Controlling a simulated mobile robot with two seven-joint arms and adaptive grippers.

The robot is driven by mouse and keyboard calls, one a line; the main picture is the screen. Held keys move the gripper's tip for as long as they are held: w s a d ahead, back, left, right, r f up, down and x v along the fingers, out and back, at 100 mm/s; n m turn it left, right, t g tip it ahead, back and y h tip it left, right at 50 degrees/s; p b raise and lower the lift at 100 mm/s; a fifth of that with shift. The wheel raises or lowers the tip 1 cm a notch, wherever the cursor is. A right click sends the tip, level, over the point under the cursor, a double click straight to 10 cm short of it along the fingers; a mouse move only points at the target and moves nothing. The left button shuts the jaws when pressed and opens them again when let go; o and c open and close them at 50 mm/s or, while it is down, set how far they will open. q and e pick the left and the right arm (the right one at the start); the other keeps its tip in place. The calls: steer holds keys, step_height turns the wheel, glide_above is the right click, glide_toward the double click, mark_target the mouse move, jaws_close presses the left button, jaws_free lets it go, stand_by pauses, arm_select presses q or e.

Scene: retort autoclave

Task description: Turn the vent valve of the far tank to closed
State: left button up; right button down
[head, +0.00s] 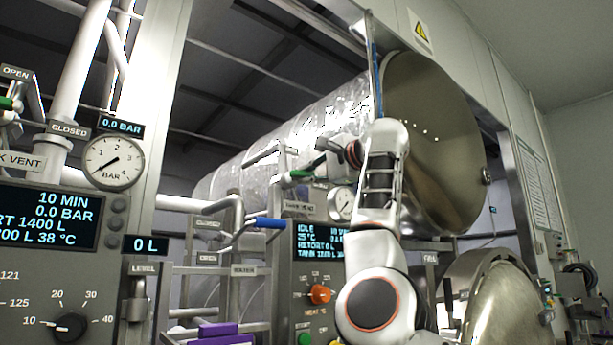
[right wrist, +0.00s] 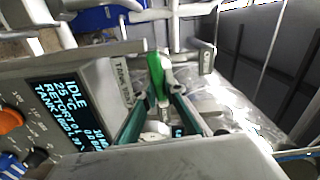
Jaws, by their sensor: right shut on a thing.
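The far tank's vent valve has a green lever handle (head: 299,174) on pipework above the far control panel, in front of the silver foil-wrapped tank (head: 315,118). My right gripper (head: 318,163) reaches it from the right, and its fingers partly hide the valve. In the right wrist view the green handle (right wrist: 155,76) stands between the two fingertips of the right gripper (right wrist: 161,98), which is shut on it. A small plate (right wrist: 122,78) is beside the handle, its lettering hard to read. My left gripper is not in view.
The far panel screen (head: 319,240) reads IDLE. A blue-handled lever (head: 268,223) is left of it, near CLOSED and OPEN plates. A near panel with a gauge (head: 113,162) fills the left. A large round steel door (head: 430,125) stands behind my right arm.

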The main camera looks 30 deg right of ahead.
steer(key=shift+m, duration=0.5)
steer(key=c, duration=2.1)
jaws_free()
steer(key=shift+s, duration=0.1)
steer(key=shift+s+d, duration=0.15)
steer(key=shift+s, duration=1.7)
steer(key=shift+s+d, duration=0.15)
steer(key=shift+s, duration=1.65)
steer(key=shift+f, duration=0.1)
